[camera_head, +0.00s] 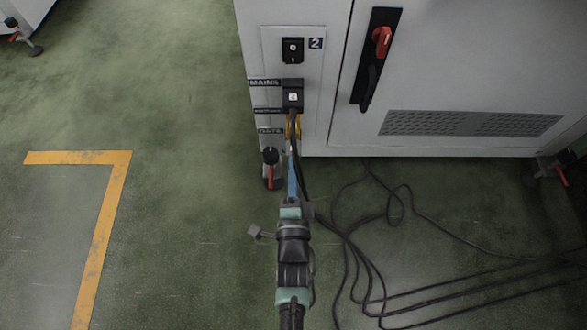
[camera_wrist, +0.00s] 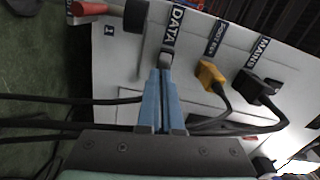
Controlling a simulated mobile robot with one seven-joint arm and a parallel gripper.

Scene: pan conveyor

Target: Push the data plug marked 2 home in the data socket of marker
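My gripper (camera_wrist: 164,73) has its two blue fingers close together at the DATA label of the cabinet. They appear shut on a small grey plug (camera_wrist: 167,57), the data plug, which shows just past the fingertips. The plug is at the data socket, but the socket's opening is hidden, so I cannot tell how deep it sits. No number on the plug can be read. In the head view my gripper (camera_head: 292,154) is below the yellow plug and hides the data plug. The marker 2 (camera_head: 316,43) is at the top of the socket panel (camera_head: 315,85).
A yellow plug (camera_wrist: 209,75) and a black mains plug (camera_wrist: 260,87) sit in the neighbouring sockets, their cables hanging close by. A cabinet foot (camera_head: 270,157) stands left of the fingers. Loose black cables (camera_head: 372,270) lie on the floor at right. The floor at left is clear.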

